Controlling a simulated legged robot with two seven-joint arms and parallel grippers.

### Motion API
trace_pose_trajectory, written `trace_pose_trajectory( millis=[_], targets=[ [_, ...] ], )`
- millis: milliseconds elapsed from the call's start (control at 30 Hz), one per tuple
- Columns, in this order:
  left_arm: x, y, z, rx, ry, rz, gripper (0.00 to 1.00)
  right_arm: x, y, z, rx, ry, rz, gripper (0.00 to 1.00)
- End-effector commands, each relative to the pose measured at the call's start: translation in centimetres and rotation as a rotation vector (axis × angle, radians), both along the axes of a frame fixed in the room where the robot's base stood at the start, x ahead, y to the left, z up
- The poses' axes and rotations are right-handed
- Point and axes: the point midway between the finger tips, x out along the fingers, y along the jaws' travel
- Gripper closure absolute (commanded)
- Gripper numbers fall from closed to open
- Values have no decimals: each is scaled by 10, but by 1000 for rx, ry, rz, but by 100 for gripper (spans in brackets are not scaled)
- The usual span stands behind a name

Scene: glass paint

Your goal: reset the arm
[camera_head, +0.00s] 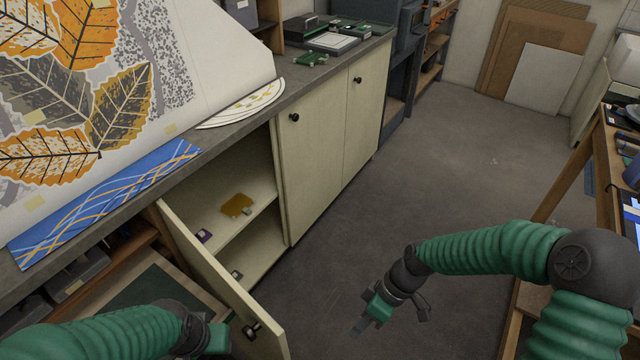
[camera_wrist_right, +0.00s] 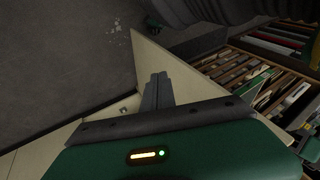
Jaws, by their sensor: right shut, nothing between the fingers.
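My right arm comes in from the right side of the head view, in a green ribbed sleeve. Its gripper (camera_head: 364,324) hangs over the bare floor, to the right of the open cabinet door (camera_head: 222,290). In the right wrist view the fingers of the right gripper (camera_wrist_right: 157,92) are together, with nothing held. My left arm's sleeve is at the lower left of the head view. The left gripper (camera_head: 222,340) is close to the open door near its knob (camera_head: 252,330); its fingers are mostly hidden.
The open cabinet (camera_head: 262,232) shows an orange-yellow piece (camera_head: 237,205) on its shelf. Closed cabinet doors (camera_head: 315,160) stand beyond. A wooden workbench (camera_head: 560,185) is at the right. The grey floor (camera_head: 440,170) between them is clear.

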Motion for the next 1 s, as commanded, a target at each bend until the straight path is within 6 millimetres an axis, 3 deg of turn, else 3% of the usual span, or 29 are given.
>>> trace_pose_trajectory(
  millis=[33, 200, 300, 400, 1000],
  targets=[
    [0, 0, 17, 0, 0, 0, 64, -12, -11, 17, -117, 14, -59, 100],
    [1, 0, 47, 0, -1, 0, 64, -39, -62, 75, -431, -45, -497, 100],
    [1, 0, 57, 0, -1, 0, 64, -46, -77, 108, -459, -109, -749, 100],
    [0, 0, 61, 0, -1, 0, 64, -50, -83, 124, -439, -140, -904, 100],
    [0, 0, 60, 0, -1, 0, 64, -51, -85, 126, -426, -144, -961, 100]
  ],
)
